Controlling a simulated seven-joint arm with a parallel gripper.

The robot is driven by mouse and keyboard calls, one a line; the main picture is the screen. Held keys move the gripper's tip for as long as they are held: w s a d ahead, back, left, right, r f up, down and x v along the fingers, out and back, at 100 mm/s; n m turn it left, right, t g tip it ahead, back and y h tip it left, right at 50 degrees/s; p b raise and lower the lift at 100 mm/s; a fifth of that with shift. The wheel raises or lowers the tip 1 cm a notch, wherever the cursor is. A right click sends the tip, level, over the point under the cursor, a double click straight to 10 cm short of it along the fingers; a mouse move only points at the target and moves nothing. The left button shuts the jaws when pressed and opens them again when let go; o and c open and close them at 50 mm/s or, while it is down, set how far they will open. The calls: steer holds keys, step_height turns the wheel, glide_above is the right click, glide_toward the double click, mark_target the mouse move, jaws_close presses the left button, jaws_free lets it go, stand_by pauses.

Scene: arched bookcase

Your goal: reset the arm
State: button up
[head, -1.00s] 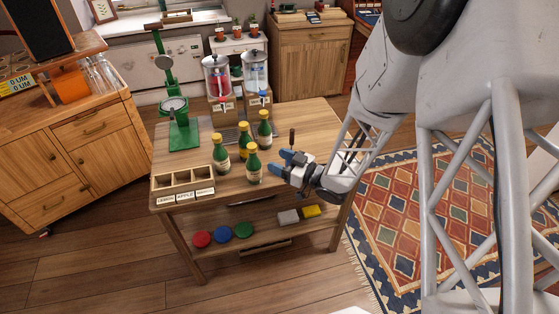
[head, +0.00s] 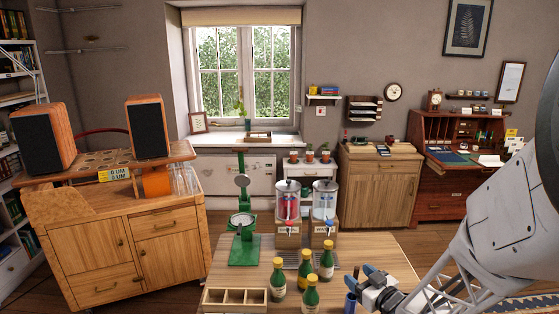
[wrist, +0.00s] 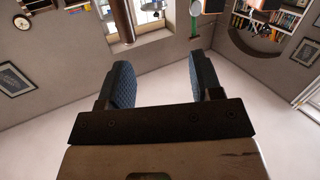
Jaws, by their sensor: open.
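My gripper (head: 360,277) is at the right side of the wooden table (head: 395,250), to the right of the green bottles. Its blue fingers are apart. In the wrist view, the two blue padded fingers (wrist: 163,82) stand wide apart with nothing held between them. That view looks out over the room's walls and window, upside down. Several green bottles with yellow caps, one of them in front (head: 310,294), stand upright on the table, apart from my gripper.
A divided wooden box (head: 235,297) is at the table's front left. A green press (head: 243,222) and two drink dispensers, one red (head: 288,203) and one clear (head: 325,202), stand at the back. A small dark upright item, hard to make out, is by my gripper.

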steer(key=s+d+r+m+g+h, duration=0.3)
steer(key=s+r+m+g+h, duration=0.25)
steer(key=r+h, duration=0.45)
steer(key=s+a+r+g, duration=0.2)
steer(key=s, duration=0.5)
steer(key=s+a+r+m+g+y, duration=0.1)
steer(key=s+a+r+g, duration=0.1)
steer(key=s, duration=0.5)
steer(key=s+a+r+g+y, duration=0.1)
steer(key=s+a+r+g, duration=0.1)
steer(key=s, duration=0.6)
step_height(320, 180, up, 2)
steer(key=shift+a+r+g, duration=0.1)
steer(key=shift+a+g, duration=0.3)
steer(key=shift+g, duration=0.15)
